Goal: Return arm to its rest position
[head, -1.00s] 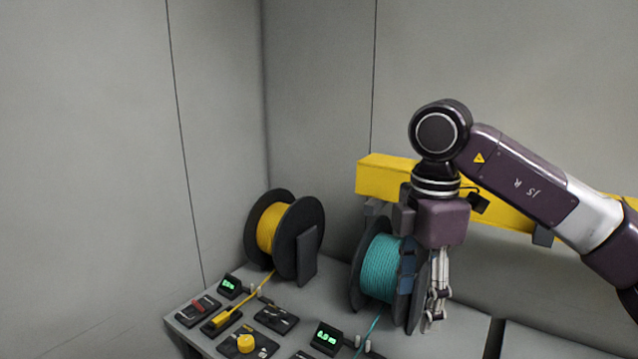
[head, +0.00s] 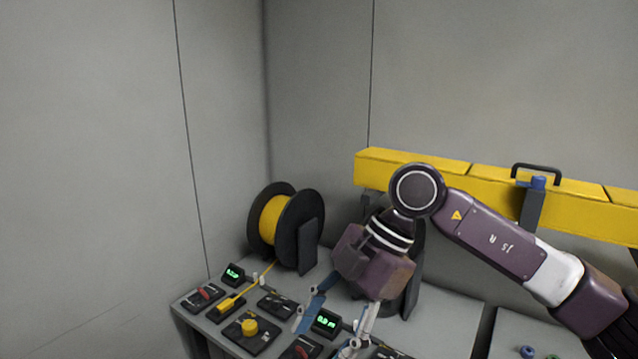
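My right arm comes in from the right, and its purple gripper (head: 326,336) hangs tilted over the console. Its two fingers are spread apart, with nothing visible between them. The gripper body stands in front of the teal cable spool; only part of the spool's black flange (head: 414,285) shows, and the teal winding is hidden. My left arm and gripper are out of view.
A yellow cable spool (head: 268,219) stands at the back left of the grey console. Below it are a small green display (head: 233,274), a yellow knob (head: 249,328) and a second display (head: 326,321). A yellow beam (head: 410,167) runs along the back wall behind my arm.

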